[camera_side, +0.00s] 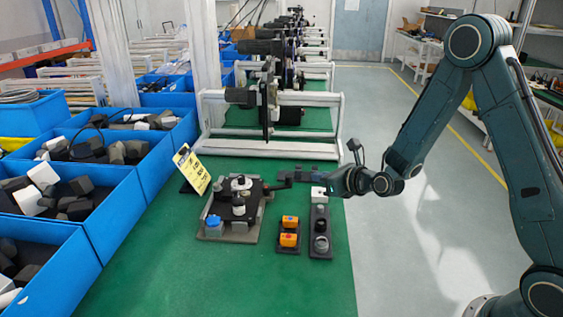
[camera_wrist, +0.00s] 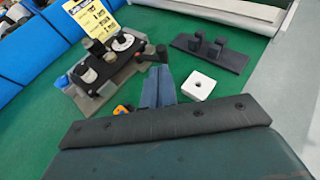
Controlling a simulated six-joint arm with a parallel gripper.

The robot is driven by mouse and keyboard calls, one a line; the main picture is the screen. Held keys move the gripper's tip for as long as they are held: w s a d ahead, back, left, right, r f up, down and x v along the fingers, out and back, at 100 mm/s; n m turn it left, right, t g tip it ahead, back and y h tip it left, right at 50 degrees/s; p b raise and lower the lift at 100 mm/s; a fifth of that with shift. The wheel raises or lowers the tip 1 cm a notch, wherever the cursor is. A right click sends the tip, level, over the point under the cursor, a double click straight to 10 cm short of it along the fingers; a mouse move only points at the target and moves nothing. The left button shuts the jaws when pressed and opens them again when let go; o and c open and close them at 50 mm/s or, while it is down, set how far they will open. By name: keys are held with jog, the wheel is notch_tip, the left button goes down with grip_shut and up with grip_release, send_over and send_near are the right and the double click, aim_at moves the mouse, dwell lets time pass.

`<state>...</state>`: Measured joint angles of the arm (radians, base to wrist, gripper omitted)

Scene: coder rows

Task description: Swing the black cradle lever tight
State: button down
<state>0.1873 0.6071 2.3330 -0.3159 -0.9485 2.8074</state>
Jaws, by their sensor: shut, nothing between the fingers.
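The cradle (camera_side: 212,232) is a grey base with a black plate on the green bench, and it also shows in the wrist view (camera_wrist: 92,103). It carries a dark cylinder, a white dial and a blue-capped part. The black lever (camera_wrist: 150,57) sticks out from the cradle's right side toward my fingertips; in the side view the lever (camera_side: 281,182) looks dark. My gripper (camera_wrist: 161,70) is shut and empty, with its blue-grey fingers right by the lever's end. It shows from the right in the side view (camera_side: 297,177). I cannot tell whether the fingers touch the lever.
A yellow tag (camera_side: 192,170) stands at the cradle's back left. A holder with orange parts (camera_side: 289,231) and a dark strip with a white block (camera_side: 319,195) lie to the right. A dark fixture (camera_wrist: 210,52) stands behind. Blue bins (camera_side: 115,215) line the left.

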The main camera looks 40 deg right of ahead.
notch_tip(320, 180, up, 10)
jog(key=w+d+n+g+h, duration=0.1)
jog(key=w+n+g, duration=0.5)
jog(key=n, duration=0.9)
jog(key=w+n+g+h, duration=0.1)
jog(key=w+n+g, duration=0.3)
jog(key=w+n, duration=0.8)
jog(key=s+f+n, duration=0.3)
jog(key=f, duration=0.2)
jog(key=shift+d+f, duration=0.1)
jog(key=shift+f, duration=0.15)
